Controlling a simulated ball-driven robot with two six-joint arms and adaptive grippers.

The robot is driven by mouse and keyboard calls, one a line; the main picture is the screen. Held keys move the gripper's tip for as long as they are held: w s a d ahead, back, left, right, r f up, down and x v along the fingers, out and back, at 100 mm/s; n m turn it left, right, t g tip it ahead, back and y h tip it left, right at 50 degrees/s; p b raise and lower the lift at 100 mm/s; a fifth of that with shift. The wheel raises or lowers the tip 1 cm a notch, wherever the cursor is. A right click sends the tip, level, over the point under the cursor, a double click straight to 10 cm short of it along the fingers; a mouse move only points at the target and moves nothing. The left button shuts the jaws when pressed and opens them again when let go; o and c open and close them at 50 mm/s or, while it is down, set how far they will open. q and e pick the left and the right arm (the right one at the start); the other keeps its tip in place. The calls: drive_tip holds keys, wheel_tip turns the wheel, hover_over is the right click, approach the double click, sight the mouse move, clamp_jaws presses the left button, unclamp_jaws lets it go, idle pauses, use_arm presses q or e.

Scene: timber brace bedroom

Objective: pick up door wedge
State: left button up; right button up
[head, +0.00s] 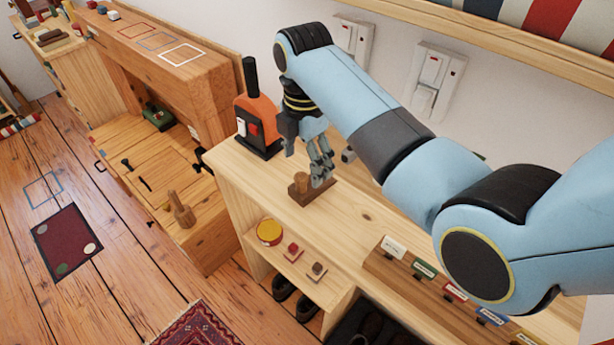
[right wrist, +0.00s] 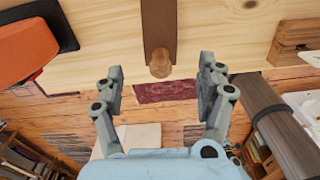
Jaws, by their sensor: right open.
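The door wedge, as far as I can tell, is the dark brown wooden piece (head: 313,190) with a lighter round knob on the pale wooden shelf top (head: 350,215). In the right wrist view its brown strip (right wrist: 159,25) ends in the round knob, ahead of and between the fingers. My right gripper (head: 320,172) is open and empty, just above and beside the wedge in the head view; its fingers also show apart in the right wrist view (right wrist: 161,75). The fingers partly cover the wedge in the head view. My left gripper is out of view.
An orange and black device (head: 257,118) stands on the shelf top left of the gripper. A rack with coloured labels (head: 430,278) lies to the right. Wall switches (head: 433,80) are behind my arm. Below are a yellow round tin (head: 269,232) and dark shoes (head: 307,307).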

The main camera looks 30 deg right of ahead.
sight(308, 185)
wheel_tip(308, 185, down, 2)
drive_tip(key=shift+f, duration=0.2)
drive_tip(key=f, duration=0.5)
drive_tip(key=shift+d+f, duration=0.1)
drive_tip(key=shift+d, duration=0.3)
drive_tip(key=shift+f, duration=0.2)
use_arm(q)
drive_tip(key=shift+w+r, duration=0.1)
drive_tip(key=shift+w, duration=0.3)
use_arm(e)
drive_tip(key=c, duration=0.4)
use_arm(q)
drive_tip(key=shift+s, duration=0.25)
use_arm(e)
drive_tip(key=c, duration=0.9)
drive_tip(key=shift+c, duration=0.2)
